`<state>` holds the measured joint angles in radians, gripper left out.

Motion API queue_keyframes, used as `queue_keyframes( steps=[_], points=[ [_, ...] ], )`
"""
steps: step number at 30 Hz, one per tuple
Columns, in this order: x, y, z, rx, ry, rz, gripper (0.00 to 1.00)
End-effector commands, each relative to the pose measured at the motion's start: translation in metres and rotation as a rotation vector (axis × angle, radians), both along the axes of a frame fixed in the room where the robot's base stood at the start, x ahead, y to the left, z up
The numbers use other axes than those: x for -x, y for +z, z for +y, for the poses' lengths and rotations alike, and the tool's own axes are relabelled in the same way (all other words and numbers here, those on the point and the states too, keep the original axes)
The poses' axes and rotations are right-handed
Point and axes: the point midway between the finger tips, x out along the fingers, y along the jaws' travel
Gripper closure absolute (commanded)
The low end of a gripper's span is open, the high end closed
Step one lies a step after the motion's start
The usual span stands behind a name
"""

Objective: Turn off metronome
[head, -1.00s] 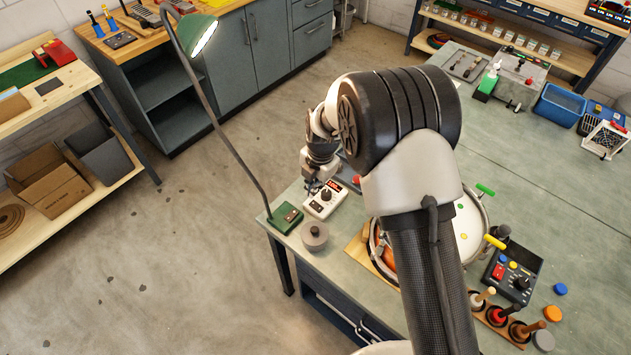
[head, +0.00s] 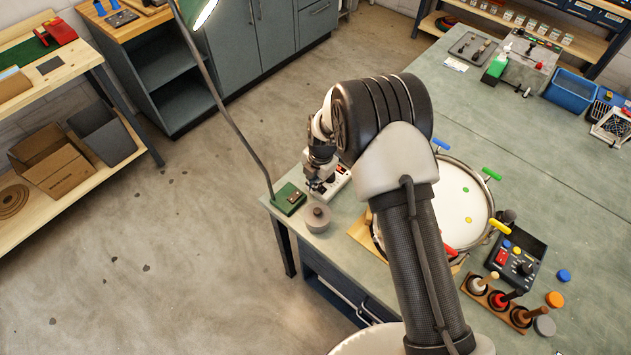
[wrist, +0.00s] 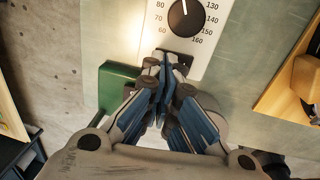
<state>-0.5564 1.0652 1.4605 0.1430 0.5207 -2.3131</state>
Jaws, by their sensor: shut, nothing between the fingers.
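The metronome (head: 339,183) is a white box on the bench's left corner, partly hidden by my gripper and arm in the head view. The wrist view shows the metronome's pale face (wrist: 220,20) with a black dial (wrist: 186,17) ringed by numbers from 60 to 160. A dark slot or switch (wrist: 182,58) sits below the dial, partly covered by my fingertips. My gripper (wrist: 163,66) is shut and empty, with its tips over the near end of the face. Whether they touch it I cannot tell. My gripper also shows in the head view (head: 317,187).
The green lamp base (head: 289,198) stands close left of the metronome. A grey round lidded object (head: 317,217) sits just in front. To the right are the drum (head: 450,205), a black control box (head: 515,262) and a rack of mallets (head: 497,303).

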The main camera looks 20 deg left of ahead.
Motion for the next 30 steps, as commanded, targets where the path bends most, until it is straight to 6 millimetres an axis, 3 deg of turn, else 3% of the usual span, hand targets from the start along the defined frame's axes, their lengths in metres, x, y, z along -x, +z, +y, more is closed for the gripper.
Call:
queue_keyframes(
  steps=[6, 30],
  points=[
    [-0.002, -0.011, 0.003, -0.001, 0.001, 0.0, 1.0],
    [0.005, -0.004, -0.012, 0.002, 0.001, 0.002, 1.0]
  ],
)
